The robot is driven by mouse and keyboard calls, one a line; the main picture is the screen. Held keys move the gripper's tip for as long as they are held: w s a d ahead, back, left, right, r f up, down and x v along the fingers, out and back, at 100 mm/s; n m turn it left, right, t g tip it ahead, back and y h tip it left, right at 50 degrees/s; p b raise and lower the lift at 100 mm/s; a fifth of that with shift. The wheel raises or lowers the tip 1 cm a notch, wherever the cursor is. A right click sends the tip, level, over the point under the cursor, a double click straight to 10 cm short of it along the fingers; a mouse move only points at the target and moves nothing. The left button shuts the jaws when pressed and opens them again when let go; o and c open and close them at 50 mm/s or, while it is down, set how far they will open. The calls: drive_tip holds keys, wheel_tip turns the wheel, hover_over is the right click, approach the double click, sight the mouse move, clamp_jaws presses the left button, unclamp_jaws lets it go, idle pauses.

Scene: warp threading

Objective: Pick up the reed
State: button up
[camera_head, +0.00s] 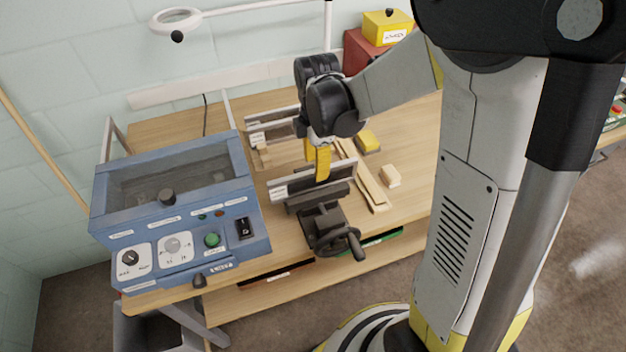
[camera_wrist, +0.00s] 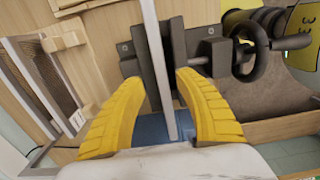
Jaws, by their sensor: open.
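The reed looks to be the thin pale metal bar (camera_head: 292,185) with a white label, upright in the dark bench vise (camera_head: 327,228). In the wrist view it is a narrow light strip (camera_wrist: 161,65), seen edge-on, running between the fingers and beside the grey vise jaws (camera_wrist: 140,66). My gripper (camera_head: 315,158) is open, with one yellow finger on each side of the strip. In the wrist view, gaps show between the strip and both fingertips (camera_wrist: 158,82). The lower part of the strip is hidden by the vise and fingers.
A second labelled metal frame with mesh (camera_wrist: 63,78) stands behind, near a wooden block. A blue control box (camera_head: 180,210) fills the bench's left. Wooden strips (camera_head: 368,180), a small pale block (camera_head: 390,176) and a yellow block (camera_head: 368,141) lie to the right.

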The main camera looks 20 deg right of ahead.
sight(314, 181)
drive_tip(key=f, duration=0.1)
drive_tip(key=f+b, duration=0.1)
drive_tip(key=f, duration=0.1)
drive_tip(key=f+b, duration=0.1)
drive_tip(key=f, duration=0.1)
drive_tip(key=shift+s+a, duration=0.15)
drive_tip(key=shift+a, duration=0.2)
clamp_jaws()
